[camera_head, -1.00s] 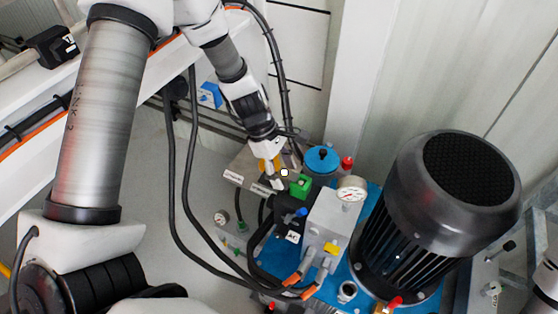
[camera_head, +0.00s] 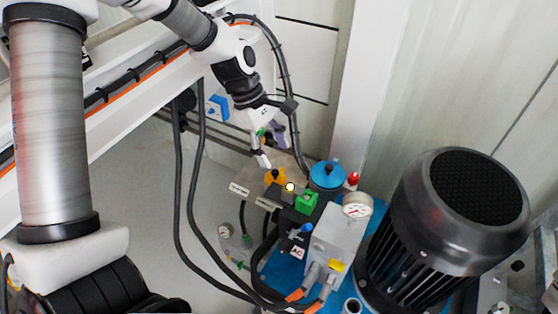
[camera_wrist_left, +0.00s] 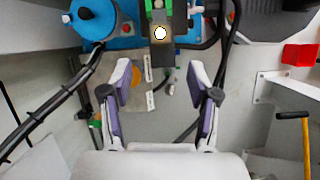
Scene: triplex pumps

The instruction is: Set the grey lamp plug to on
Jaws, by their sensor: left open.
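The grey lamp plug (camera_head: 289,194) appears to be the small grey piece with a bright white round spot, beside a green plug (camera_head: 307,202) on the black valve block. In the left wrist view the grey plug (camera_wrist_left: 161,54) is at the top centre, with the white spot on it, and green parts show on both sides. My left gripper (camera_head: 270,153) is open and empty, up and left of the plug in the head view, apart from it. In the left wrist view its two purple-and-white fingers (camera_wrist_left: 160,78) stand wide apart, below the plug. My right gripper is not in view.
A large dark motor (camera_head: 445,215) stands right of the block, with a pressure gauge (camera_head: 357,206) between. A blue cap (camera_head: 328,174) and black hoses are close by.

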